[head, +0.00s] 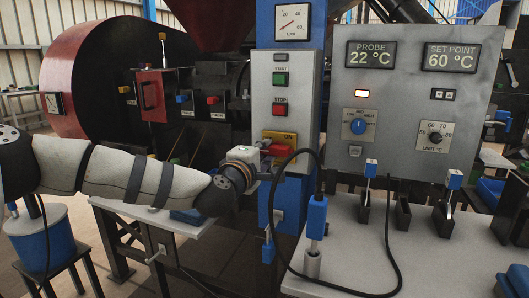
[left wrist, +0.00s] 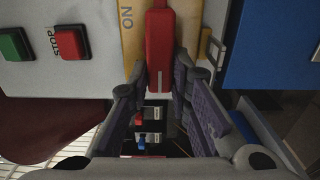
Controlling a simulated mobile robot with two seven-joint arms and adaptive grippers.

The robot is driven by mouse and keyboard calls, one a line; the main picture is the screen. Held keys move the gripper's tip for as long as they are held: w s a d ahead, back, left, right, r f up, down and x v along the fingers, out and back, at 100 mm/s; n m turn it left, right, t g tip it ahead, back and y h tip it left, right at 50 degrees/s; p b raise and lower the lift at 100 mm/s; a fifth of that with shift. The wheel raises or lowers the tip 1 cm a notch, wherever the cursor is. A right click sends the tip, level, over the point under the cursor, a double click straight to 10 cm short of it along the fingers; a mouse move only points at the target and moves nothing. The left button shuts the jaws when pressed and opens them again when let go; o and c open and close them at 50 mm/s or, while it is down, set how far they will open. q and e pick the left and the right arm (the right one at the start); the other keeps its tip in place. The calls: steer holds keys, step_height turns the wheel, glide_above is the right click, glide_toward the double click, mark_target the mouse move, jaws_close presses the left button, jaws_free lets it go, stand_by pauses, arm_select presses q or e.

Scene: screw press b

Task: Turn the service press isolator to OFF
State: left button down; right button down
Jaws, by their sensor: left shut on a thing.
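The isolator has a yellow plate (head: 285,136) low on the grey press control panel, lettered ON. Its red handle (head: 278,150) lies roughly sideways in the head view. In the left wrist view the red handle (left wrist: 160,40) runs up the picture, beside the yellow plate (left wrist: 132,38) with the ON lettering. My left gripper (head: 264,165) is at the handle's left end. In the left wrist view the fingers of my left gripper (left wrist: 160,85) are on both sides of the handle's near end, shut on it. No OFF lettering shows. My right gripper is not in view.
A green START button (head: 281,79) and red STOP button (head: 280,107) sit above the isolator. A padlock-like loop (left wrist: 216,48) is close to the fingers. A black cable (head: 285,215) hangs just right. A probe control box (head: 410,110) stands further right.

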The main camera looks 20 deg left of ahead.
arm_select(q)
steer(key=c, duration=1.5)
jaws_free()
steer(key=s, duration=1.2)
steer(key=shift+a, duration=0.2)
